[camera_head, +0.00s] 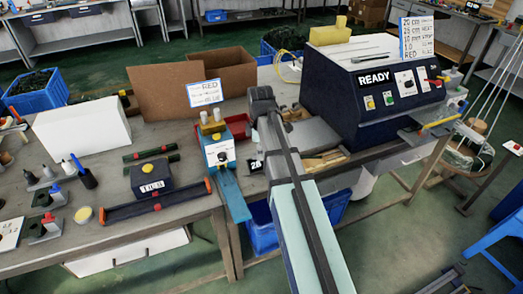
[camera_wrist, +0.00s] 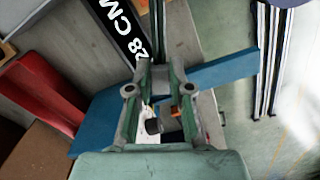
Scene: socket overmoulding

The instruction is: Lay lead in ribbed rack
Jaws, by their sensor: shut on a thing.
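My gripper (camera_wrist: 158,125) shows in the wrist view, its fingers close together over a blue strip. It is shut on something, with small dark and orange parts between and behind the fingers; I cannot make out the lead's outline. In the head view my arm hides the gripper. The blue strip (camera_head: 232,190) juts from the front of a small blue-and-white device (camera_head: 217,148); it also crosses the wrist view (camera_wrist: 95,120). A black "28 CM" label (camera_wrist: 122,30) lies beyond the fingers. I cannot clearly identify the ribbed rack.
A red bin (camera_head: 238,125) stands behind the small device. A large dark machine reading "READY" (camera_head: 375,85) is at right. A cardboard box (camera_head: 180,85), a white box (camera_head: 82,127) and a dark block with a yellow button (camera_head: 153,176) are left. Open floor lies in front.

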